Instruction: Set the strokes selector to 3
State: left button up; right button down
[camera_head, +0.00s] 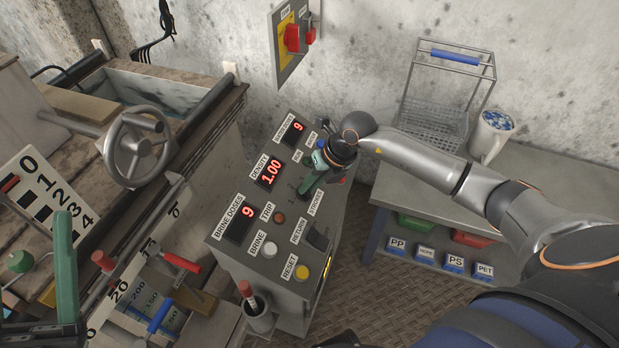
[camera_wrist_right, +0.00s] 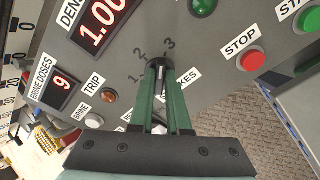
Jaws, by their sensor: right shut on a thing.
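The strokes selector (camera_wrist_right: 159,66) is a small dark knob on the grey control panel, with the marks 1, 2 and 3 around its far side in the right wrist view. My right gripper (camera_wrist_right: 160,72) is shut on the knob, its two green fingers on either side of it. The fingers hide part of the knob and of the STROKES label, and I cannot tell which mark it points at. In the head view the right gripper (camera_head: 304,190) reaches down onto the panel (camera_head: 262,268). My left gripper (camera_head: 38,268) is at the lower left, open and apart from the panel.
Displays read 1.00 (camera_head: 269,173) for density and 9 (camera_head: 246,212) for brine doses. A red stop button (camera_wrist_right: 251,61) and a white brine button (camera_head: 269,249) are near the selector. A handwheel (camera_head: 137,147) stands left, a bench (camera_head: 540,180) with a wire basket right.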

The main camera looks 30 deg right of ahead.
jog(key=shift+d+m+p, duration=0.1)
jog(key=shift+m+p, duration=0.7)
jog(key=shift+m, duration=0.2)
pick_arm(q)
jog(key=w+f+n+g+y, duration=0.1)
jog(key=w+f+n+y, duration=0.2)
jog(key=f+y, duration=0.1)
jog(key=w+a+f+n+g+y, duration=0.1)
jog(key=w+f+n+y, duration=0.2)
jog(key=f, duration=0.3)
jog(key=shift+w+f+y, duration=0.2)
jog(key=shift+f+y, duration=0.05)
jog(key=shift+y, duration=0.25)
jog(key=shift+a, duration=0.1)
pick_arm(e)
jog(key=c, duration=0.9)
grip_release()
jog(key=shift+r, duration=0.1)
